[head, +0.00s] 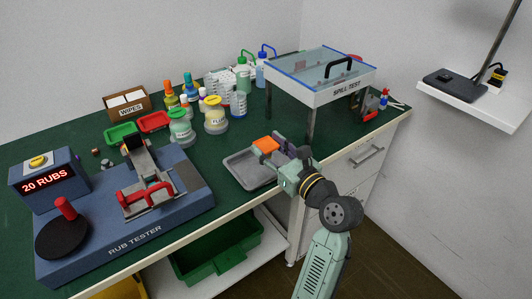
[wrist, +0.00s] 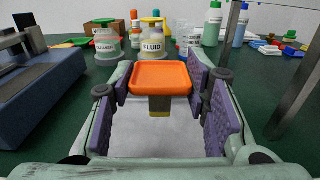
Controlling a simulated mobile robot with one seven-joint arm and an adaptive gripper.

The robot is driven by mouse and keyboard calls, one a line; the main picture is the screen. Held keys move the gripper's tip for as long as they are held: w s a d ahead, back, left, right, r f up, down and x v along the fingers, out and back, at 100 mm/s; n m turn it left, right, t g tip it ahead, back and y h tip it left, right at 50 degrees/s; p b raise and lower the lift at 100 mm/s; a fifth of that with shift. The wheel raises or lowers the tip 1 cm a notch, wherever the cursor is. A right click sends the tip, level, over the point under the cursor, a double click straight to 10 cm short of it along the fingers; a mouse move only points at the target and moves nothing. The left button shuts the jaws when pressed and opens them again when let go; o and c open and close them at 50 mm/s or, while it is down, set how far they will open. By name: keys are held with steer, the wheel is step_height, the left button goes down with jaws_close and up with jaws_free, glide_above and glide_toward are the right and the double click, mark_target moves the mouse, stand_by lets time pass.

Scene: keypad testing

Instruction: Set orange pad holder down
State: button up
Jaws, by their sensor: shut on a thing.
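The orange pad holder (head: 266,145) is a flat orange square with a raised rim. In the wrist view the holder (wrist: 160,77) sits between my purple finger pads, with a dark brown stem under its top. My gripper (wrist: 160,92) is shut on it. In the head view my gripper (head: 280,147) reaches in from the lower right, over the right part of a shallow grey tray (head: 237,177). The tray's pale floor also shows below the holder in the wrist view (wrist: 158,139). I cannot tell whether the holder touches the tray.
The blue rub tester (head: 176,222) stands left of the tray. Bottles and labelled jars (head: 215,116) stand behind it, with green (head: 122,133) and red (head: 153,121) trays. The spill test stand (head: 340,92) is behind right; its leg (head: 311,124) is close to my gripper.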

mark_target(269, 158)
steer(key=shift+x, duration=0.85)
steer(key=shift+f, duration=1.8)
steer(key=shift+f, duration=0.15)
steer(key=o, duration=1.4)
steer(key=shift+c, duration=0.2)
